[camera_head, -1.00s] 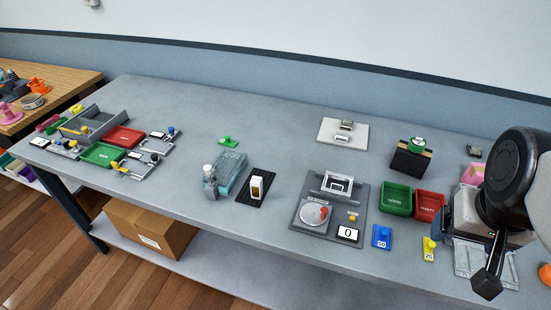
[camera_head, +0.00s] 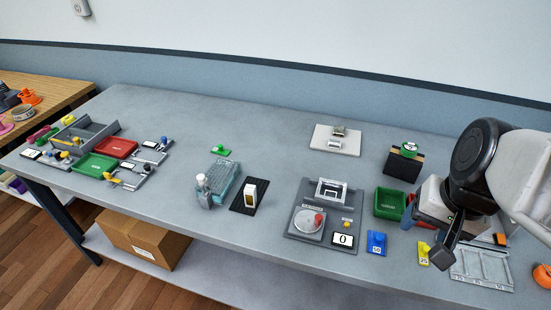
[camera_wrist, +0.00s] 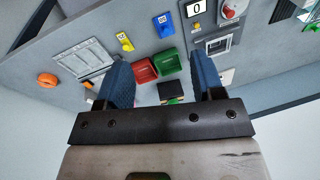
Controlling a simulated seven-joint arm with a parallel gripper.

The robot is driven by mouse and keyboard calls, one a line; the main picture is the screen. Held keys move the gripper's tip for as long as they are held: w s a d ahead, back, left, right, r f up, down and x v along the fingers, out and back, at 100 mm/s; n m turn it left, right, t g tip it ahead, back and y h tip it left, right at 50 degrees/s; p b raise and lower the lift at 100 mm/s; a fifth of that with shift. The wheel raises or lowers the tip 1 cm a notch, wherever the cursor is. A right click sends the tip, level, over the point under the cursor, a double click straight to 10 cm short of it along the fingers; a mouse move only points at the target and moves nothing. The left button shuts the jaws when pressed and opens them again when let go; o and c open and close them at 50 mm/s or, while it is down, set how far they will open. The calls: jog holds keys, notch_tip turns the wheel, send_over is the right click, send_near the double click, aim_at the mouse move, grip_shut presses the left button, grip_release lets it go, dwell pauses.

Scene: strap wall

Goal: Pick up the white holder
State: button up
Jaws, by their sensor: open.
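A small upright white holder (camera_head: 250,193) with a dark opening in its face stands on a black ribbed mat (camera_head: 239,206) in the head view, left of the table's middle. I cannot make out its details, and I do not see it in the wrist view. My gripper (camera_wrist: 161,62) is open, with two blue fingers spread apart and nothing between them. It hangs over the right part of the table, far to the right of the holder. In the head view my own wrist hides most of it.
A clear rack (camera_head: 222,184) stands close left of the mat. A grey scale station (camera_head: 303,244) is to its right. Green (camera_head: 390,203) and red bins, a black box (camera_head: 403,165) and a slotted tray (camera_head: 482,268) lie around my gripper. The table behind the mat is mostly clear.

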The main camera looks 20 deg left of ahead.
jog(key=w+a+f+m+g+y, duration=0.1)
jog(key=w+a+f+m+y, duration=0.15)
jog(key=a, duration=0.45)
jog(key=w+a+f+m+g+y, duration=0.2)
jog(key=w+a+f+m, duration=0.15)
jog(key=a, duration=0.35)
jog(key=w+a+f+m+g+y, duration=0.1)
jog(key=w+a+f+m+y, duration=0.2)
jog(key=a, duration=0.4)
jog(key=m+t+y, duration=0.1)
jog(key=m+y, duration=0.3)
jog(key=m, duration=0.2)
send_near(253, 188)
jog(key=x, duration=0.5)
jog(key=shift+s, duration=0.2)
jog(key=shift+x, duration=1.3)
jog(key=shift+a, duration=0.15)
jog(key=shift+w+x, duration=0.1)
jog(key=shift+x, duration=1.1)
jog(key=shift+w+x, duration=0.15)
jog(key=shift+x, duration=1.05)
jog(key=shift+s+f, duration=0.1)
jog(key=shift+s, duration=0.05)
jog(key=c, duration=1.1)
